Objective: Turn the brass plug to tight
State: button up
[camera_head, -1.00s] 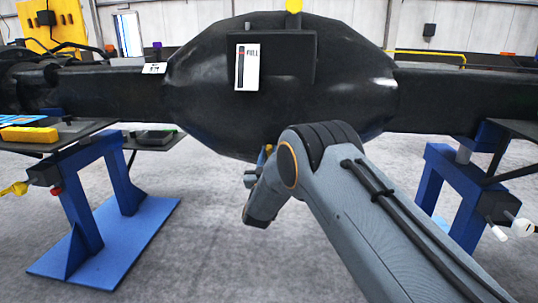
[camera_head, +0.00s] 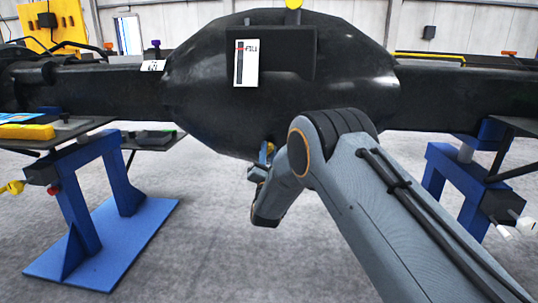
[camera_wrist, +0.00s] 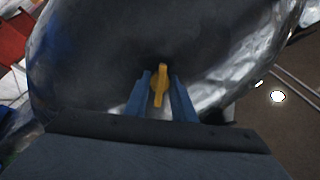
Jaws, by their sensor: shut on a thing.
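The brass plug (camera_wrist: 161,84) shows in the wrist view as a yellow, narrow-handled piece on the underside of the dark casting (camera_wrist: 95,55). My gripper (camera_wrist: 160,97) is shut on it, with a blue finger on either side of the plug. In the head view the black casting (camera_head: 220,110) hangs across the scene, and my gripper (camera_head: 264,160) reaches its underside from below. A small bit of yellow shows there between gripper and casting. Most of the plug is hidden in the head view by my gripper and arm.
A white FULL gauge card (camera_head: 246,64) is on the casting's front. Blue stands (camera_head: 85,200) and (camera_head: 455,190) hold its arms left and right. A yellow tool (camera_head: 27,132) lies on a side table at left. The grey floor between the stands is clear.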

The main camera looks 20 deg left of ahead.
jog(key=m+y+b, duration=0.1)
jog(key=m+b, duration=0.2)
jog(key=m, duration=0.3)
jog(key=shift+f, duration=0.2)
jog(key=m+b, duration=0.2)
jog(key=m, duration=0.1)
jog(key=shift+m+t+y, duration=0.3)
jog(key=shift+m, duration=0.1)
jog(key=m+b, duration=0.2)
jog(key=m, duration=0.1)
jog(key=shift+w+m, duration=0.1)
jog(key=shift+m, duration=0.2)
jog(key=m+t+b, duration=0.1)
jog(key=m+b, duration=0.1)
jog(key=m, duration=0.2)
jog(key=m+b, duration=0.2)
jog(key=m, duration=0.2)
jog(key=shift+f+t+h, duration=0.1)
jog(key=shift+t+h, duration=0.2)
jog(key=shift+h, duration=0.1)
jog(key=m+h+b, duration=0.1)
jog(key=m+b, duration=0.1)
jog(key=m, duration=0.2)
jog(key=m+t+h+b, duration=0.1)
jog(key=m+b, duration=0.1)
jog(key=m, duration=0.2)
jog(key=shift+m, duration=0.4)
jog(key=o, duration=0.7)
